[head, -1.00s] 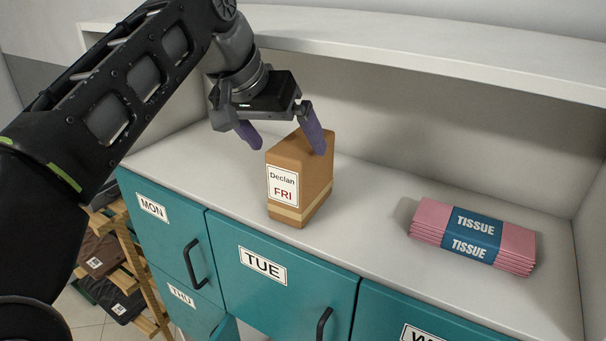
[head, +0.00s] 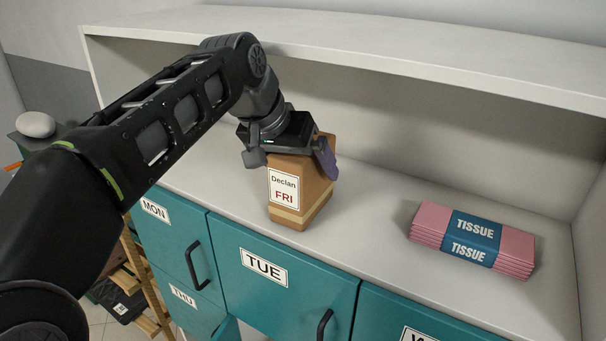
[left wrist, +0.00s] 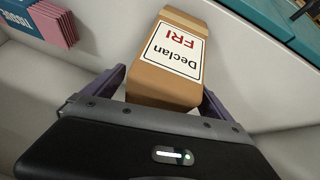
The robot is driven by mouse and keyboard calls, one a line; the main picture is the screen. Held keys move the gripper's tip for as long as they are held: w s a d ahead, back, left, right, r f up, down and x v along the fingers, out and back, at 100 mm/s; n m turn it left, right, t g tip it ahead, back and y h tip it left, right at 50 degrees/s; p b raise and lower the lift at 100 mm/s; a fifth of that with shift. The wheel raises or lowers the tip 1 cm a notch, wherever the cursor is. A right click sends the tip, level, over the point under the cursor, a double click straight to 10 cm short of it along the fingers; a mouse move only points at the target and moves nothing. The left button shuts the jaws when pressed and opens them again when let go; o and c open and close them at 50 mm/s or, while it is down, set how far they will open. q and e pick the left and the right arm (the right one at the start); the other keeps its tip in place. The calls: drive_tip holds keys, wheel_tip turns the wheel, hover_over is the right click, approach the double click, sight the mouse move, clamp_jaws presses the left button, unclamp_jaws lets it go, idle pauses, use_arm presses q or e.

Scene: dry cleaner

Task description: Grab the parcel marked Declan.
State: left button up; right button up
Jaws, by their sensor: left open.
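The parcel (head: 285,215) is a brown box with a white label reading "Declan FRI". It stands upright on the white counter above the teal drawers. My left gripper (head: 297,165) is over its top from behind and left, with one purple finger visible at the parcel's right side. The other finger is mostly hidden in the head view. In the left wrist view the parcel (left wrist: 165,85) lies between the two purple fingers of my left gripper (left wrist: 165,95), which are open, one on each side. I cannot tell whether they touch it. My right gripper is not in view.
A pink tissue pack (head: 425,223) with a blue band lies to the right on the counter (head: 370,215). A white shelf (head: 400,60) overhangs the back. Teal doors marked MON, TUE (head: 300,285) and THU are below the front edge. The counter between parcel and tissue is clear.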

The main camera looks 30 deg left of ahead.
use_arm(q)
drive_tip(key=shift+c, duration=0.5)
drive_tip(key=c, duration=1.8)
drive_tip(key=shift+c, duration=0.7)
drive_tip(key=shift+r, duration=0.2)
